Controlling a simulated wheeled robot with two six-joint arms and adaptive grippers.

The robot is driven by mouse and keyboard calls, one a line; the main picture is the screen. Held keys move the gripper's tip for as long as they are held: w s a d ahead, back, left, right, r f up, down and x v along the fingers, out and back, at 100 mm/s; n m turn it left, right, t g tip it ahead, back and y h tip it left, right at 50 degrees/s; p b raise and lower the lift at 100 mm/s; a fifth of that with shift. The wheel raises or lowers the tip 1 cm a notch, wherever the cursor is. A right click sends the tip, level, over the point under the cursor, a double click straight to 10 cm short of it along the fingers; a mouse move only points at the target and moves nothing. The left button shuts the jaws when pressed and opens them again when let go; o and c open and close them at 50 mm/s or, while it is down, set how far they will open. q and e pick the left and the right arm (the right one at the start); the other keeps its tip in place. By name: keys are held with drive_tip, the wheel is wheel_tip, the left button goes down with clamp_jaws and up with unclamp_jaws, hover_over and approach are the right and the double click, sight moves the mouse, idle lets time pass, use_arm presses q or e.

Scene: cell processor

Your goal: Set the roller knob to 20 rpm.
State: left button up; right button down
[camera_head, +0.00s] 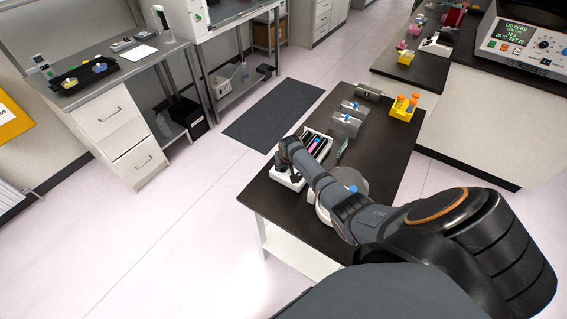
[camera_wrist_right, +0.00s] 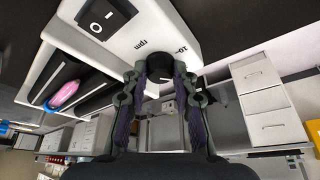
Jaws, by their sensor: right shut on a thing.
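The roller is a white device (camera_head: 285,180) at the near left end of the dark bench, with pink and purple tubes (camera_head: 314,145) lying on it. In the right wrist view its white housing (camera_wrist_right: 150,38) carries a black rocker switch (camera_wrist_right: 106,16) and printed "rpm" and "10" marks. The black roller knob (camera_wrist_right: 157,82) sits on this face, between the fingers of my right gripper (camera_wrist_right: 160,74), which are closed on its sides. The knob's pointer is too small to read. In the head view my right gripper (camera_head: 286,160) reaches the device's end, largely hidden by its own wrist.
On the bench (camera_head: 385,147) stand a round white device (camera_head: 322,213) under my right arm, grey racks (camera_head: 346,124) and a yellow rack with orange-capped tubes (camera_head: 403,107). A side counter with a display machine (camera_head: 520,45) is at the right. Floor left of the bench is open.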

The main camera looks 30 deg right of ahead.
drive_tip(key=shift+r+m+h, duration=0.1)
drive_tip(key=shift+m+h, duration=0.2)
drive_tip(key=shift+m, duration=0.4)
drive_tip(key=c, duration=1.3)
unclamp_jaws()
drive_tip(key=shift+c, duration=0.2)
drive_tip(key=v, duration=1.2)
drive_tip(key=shift+a, duration=0.2)
drive_tip(key=shift+w, duration=0.1)
